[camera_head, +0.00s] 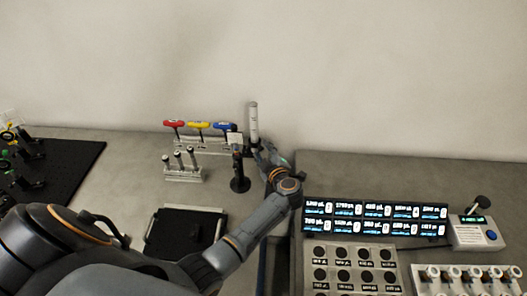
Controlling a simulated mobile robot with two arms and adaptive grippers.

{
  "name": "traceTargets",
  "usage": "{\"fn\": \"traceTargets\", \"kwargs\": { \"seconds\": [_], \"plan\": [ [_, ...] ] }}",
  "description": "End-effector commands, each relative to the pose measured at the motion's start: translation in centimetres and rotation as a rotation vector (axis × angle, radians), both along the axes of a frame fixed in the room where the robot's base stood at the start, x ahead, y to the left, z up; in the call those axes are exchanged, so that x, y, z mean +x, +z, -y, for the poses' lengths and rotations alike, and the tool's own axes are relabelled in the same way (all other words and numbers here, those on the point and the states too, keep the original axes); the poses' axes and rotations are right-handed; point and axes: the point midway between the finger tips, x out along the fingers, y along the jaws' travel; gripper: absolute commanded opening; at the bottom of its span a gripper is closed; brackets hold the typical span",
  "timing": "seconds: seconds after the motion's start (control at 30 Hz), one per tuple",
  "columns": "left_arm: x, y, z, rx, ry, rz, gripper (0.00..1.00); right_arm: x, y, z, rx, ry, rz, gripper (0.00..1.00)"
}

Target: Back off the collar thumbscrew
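My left arm comes in from the lower left. Its gripper (262,152) is at the back of the bench, just right of a black post on a round base (240,184) with a pale block on top. A light grey upright cylinder (254,120) rises right behind the gripper's fingertips. I cannot tell whether the fingers touch it or the post, or whether they are open or shut. The collar thumbscrew is too small or hidden to make out. My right gripper is not in view.
A rack holds red, yellow and blue T-handled drivers (198,125). A small holder (184,174) stands before it. A black tray (186,230) lies in front. Lit displays (375,219) and a labelled panel (352,268) are at right. A black breadboard (62,160) is at left.

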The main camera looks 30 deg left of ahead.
Motion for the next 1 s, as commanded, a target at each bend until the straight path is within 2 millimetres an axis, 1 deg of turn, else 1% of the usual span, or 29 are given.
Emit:
{"fn": "traceTargets", "kwargs": {
  "seconds": [0.03,0.07,0.1,0.17,0.2,0.23,0.43,0.67,0.9,1.0],
  "plan": [
    [0.0,0.0,0.0,0.000,0.000,0.000,0.38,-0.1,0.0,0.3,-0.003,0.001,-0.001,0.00],
    [0.0,0.0,0.0,0.000,0.000,0.000,0.32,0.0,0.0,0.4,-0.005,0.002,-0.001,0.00],
    [0.0,0.0,0.0,0.000,0.000,0.000,0.24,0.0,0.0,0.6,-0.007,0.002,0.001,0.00],
    [0.0,0.0,0.0,0.000,0.000,0.000,0.12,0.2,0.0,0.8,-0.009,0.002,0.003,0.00],
    [0.0,0.0,0.0,0.000,0.000,0.000,0.03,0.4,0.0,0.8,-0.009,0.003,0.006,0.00],
    [0.0,0.0,0.0,0.000,0.000,0.000,0.00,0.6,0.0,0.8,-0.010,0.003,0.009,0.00],
    [0.0,0.0,0.0,-0.001,0.001,0.002,0.00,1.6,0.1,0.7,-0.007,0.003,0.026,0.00],
    [-0.1,-0.3,-0.1,-0.023,0.001,0.053,0.00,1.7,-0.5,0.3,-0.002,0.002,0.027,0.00],
    [-0.2,-0.6,-0.1,-0.088,0.002,0.194,0.00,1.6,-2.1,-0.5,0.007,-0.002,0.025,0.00],
    [-0.2,-0.8,-0.1,-0.121,0.001,0.265,0.00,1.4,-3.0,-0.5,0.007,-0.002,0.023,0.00]
  ]
}}
